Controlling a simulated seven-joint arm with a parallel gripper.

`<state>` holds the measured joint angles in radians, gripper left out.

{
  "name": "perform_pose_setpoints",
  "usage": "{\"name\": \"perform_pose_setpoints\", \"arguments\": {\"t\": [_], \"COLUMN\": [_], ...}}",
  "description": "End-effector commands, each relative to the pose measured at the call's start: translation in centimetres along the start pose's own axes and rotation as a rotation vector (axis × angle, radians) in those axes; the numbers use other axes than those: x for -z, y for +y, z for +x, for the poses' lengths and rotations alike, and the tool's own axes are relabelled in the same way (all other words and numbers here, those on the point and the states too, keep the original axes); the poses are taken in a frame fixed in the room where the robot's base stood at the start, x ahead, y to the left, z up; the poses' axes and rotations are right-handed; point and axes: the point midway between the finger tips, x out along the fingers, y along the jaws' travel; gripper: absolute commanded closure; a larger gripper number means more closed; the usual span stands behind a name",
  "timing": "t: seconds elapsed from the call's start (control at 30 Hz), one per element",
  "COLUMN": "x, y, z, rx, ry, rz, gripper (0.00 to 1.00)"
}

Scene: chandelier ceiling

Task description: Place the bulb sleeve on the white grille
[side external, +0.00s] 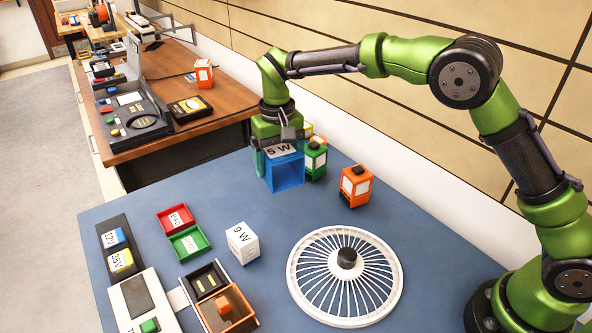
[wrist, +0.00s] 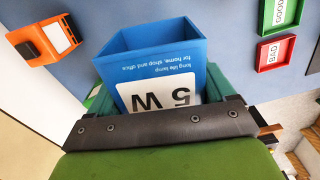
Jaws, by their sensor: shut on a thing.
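A blue bulb sleeve (side external: 286,173) with a white "5 W" label is at the far side of the blue table in the side view. My gripper (side external: 281,157) is above it, pointing down, shut on it. In the wrist view the sleeve (wrist: 155,60) sits between the fingers of my gripper (wrist: 158,98), its label partly hidden by the gripper. I cannot tell whether its bottom touches the table. The round white grille (side external: 301,262) lies flat at the table's near right, with a black knob (side external: 347,257) at its middle.
A green box (side external: 315,161) stands close beside the sleeve, and an orange box (side external: 355,187) stands between it and the grille. A white "9 W" box (side external: 242,243) stands left of the grille. Red (side external: 175,219) and green (side external: 187,243) trays lie farther left. The table's middle is clear.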

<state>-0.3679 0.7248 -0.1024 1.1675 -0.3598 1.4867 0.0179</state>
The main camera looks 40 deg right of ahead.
Motion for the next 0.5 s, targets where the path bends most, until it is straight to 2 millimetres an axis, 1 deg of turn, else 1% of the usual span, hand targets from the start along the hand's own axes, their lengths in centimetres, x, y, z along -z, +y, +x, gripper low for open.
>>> {"name": "perform_pose_setpoints", "arguments": {"t": [0.03, 0.1, 0.17, 0.23, 0.3, 0.37, 0.4, 0.5], "x": [-0.7, -2.4, -4.3, -6.9, -9.7, -12.0, -13.4, -16.7], "y": [-0.5, -0.8, -0.9, -0.7, -0.3, 0.3, 0.6, 1.8], "z": [-1.6, -3.4, -4.6, -5.8, -6.5, -6.7, -6.8, -6.4], "rx": [0.004, 0.004, 0.004, 0.003, 0.003, 0.002, 0.002, 0.003], "ry": [0.005, 0.004, 0.003, 0.002, 0.003, 0.002, 0.002, 0.002], "rz": [-0.012, -0.034, -0.054, -0.079, -0.105, -0.124, -0.136, -0.162], "gripper": [0.46, 0.46, 0.46, 0.46, 0.46, 0.46, 0.46, 0.46]}}
